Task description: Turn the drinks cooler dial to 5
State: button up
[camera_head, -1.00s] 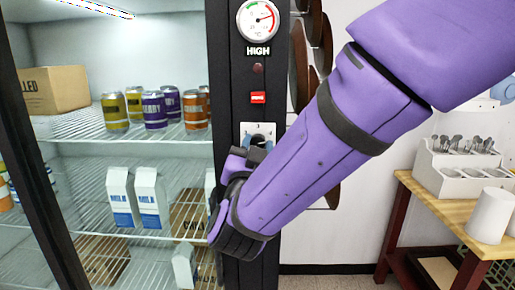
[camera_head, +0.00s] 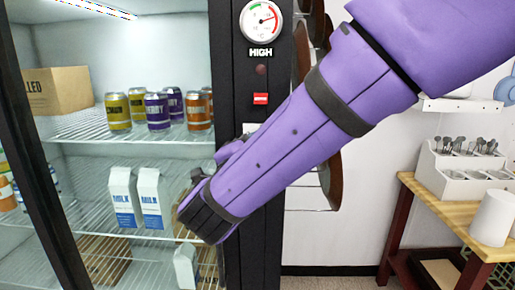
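The drinks cooler (camera_head: 232,60) stands at the left with its lit shelves showing. My purple arm crosses from the upper right. Its end covers the post and part of the shelves, and my gripper's fingers cannot be made out.
Cans (camera_head: 158,111), milk cartons (camera_head: 154,198) and a cardboard box (camera_head: 58,90) sit on the cooler shelves. A wooden table (camera_head: 423,187) at the right holds a cutlery holder (camera_head: 451,181) and a white cylinder (camera_head: 493,218). Dark round pans hang behind my arm.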

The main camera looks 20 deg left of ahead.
dwell(0.3)
jog(key=o, duration=0.9)
jog(key=v, duration=1)
jog(key=shift+s+f, duration=0.1)
jog(key=shift+s, duration=0.25)
jog(key=shift+s, duration=0.1)
